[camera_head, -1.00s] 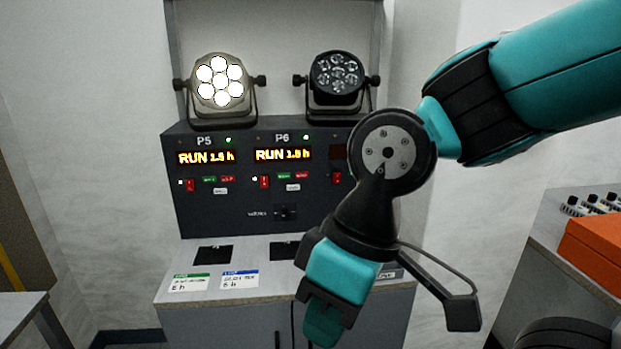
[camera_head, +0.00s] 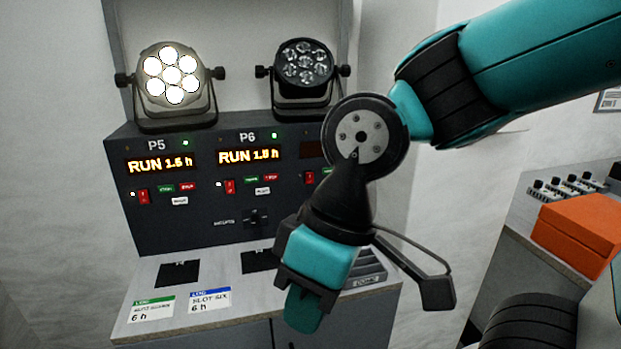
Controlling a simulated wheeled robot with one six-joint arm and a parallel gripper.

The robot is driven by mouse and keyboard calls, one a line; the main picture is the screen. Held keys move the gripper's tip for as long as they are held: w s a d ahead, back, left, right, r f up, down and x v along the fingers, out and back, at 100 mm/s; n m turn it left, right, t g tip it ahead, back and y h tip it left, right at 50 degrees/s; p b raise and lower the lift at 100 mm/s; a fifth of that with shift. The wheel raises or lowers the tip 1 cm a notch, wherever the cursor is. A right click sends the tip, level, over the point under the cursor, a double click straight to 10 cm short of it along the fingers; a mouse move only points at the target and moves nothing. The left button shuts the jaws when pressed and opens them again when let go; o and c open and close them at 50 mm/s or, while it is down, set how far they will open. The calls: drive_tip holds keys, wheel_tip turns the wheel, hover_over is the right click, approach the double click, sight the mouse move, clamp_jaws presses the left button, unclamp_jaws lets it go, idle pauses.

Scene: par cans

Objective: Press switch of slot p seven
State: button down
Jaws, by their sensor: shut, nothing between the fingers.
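A dark control panel (camera_head: 160,228) stands on the bench, with slots P5 and P6 labelled. The P5 display (camera_head: 160,164) and the P6 display (camera_head: 250,155) both glow with "RUN" and hours. A third slot on the right shows a dark display (camera_head: 310,150) and a red switch (camera_head: 308,178); its label is hidden behind my arm. My gripper (camera_head: 302,310) is shut and empty, pointing down in front of the bench, its fingertips partly seen. It is apart from the panel's switches.
A lit par can (camera_head: 172,76) and an unlit black par can (camera_head: 304,68) stand on top of the panel. Cards (camera_head: 210,299) lie on the bench top (camera_head: 140,290). An orange box (camera_head: 580,230) sits on a side counter at right.

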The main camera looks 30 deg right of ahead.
drive_tip(key=w+d+f+m+t+y+b, duration=0.1)
drive_tip(key=w+f+t+b, duration=0.2)
drive_tip(key=w, duration=0.5)
drive_tip(key=w+d+f+m+t+b, duration=0.1)
drive_tip(key=w+d+f+m+t, duration=0.1)
drive_tip(key=w+t, duration=0.5)
drive_tip(key=w+d+f+m+t+y+b, duration=0.1)
drive_tip(key=w+f+t+b, duration=0.15)
drive_tip(key=w, duration=0.75)
drive_tip(key=w+d+f+m+t+h+b, duration=0.1)
drive_tip(key=w+d+f+m+t+h, duration=0.1)
drive_tip(key=d+h, duration=0.4)
drive_tip(key=w+d+f+m+t+h+b, duration=0.2)
drive_tip(key=d+h, duration=0.4)
drive_tip(key=d, duration=0.7)
drive_tip(key=shift+w+d+f+m+t, duration=0.2)
drive_tip(key=shift+w+f+m+t, duration=0.25)
drive_tip(key=shift+w+m+t, duration=0.55)
drive_tip(key=shift+s, duration=0.15)
